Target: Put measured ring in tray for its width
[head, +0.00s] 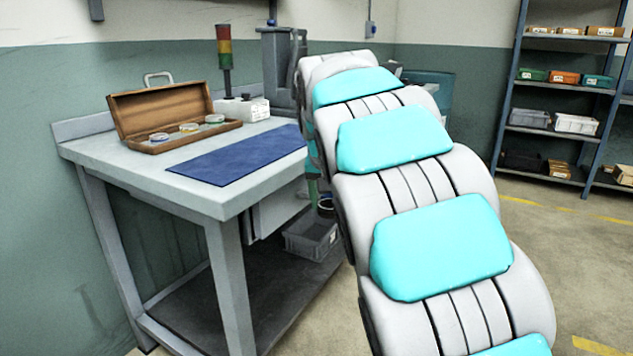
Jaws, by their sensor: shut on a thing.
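An open wooden case (180,142) stands on the workbench at the left. Several small round pieces lie in it, such as a yellowish one (190,127); they are too small to tell whether they are rings. My gripper is hidden behind my arm, which fills the middle and right. No ring in my gripper is visible.
The grey workbench (140,180) carries a blue mat (235,158), a white box (243,110), a signal light (224,48) and a grey machine (281,65). A shelf rack (508,95) with several bins stands at the right. The floor before it is clear.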

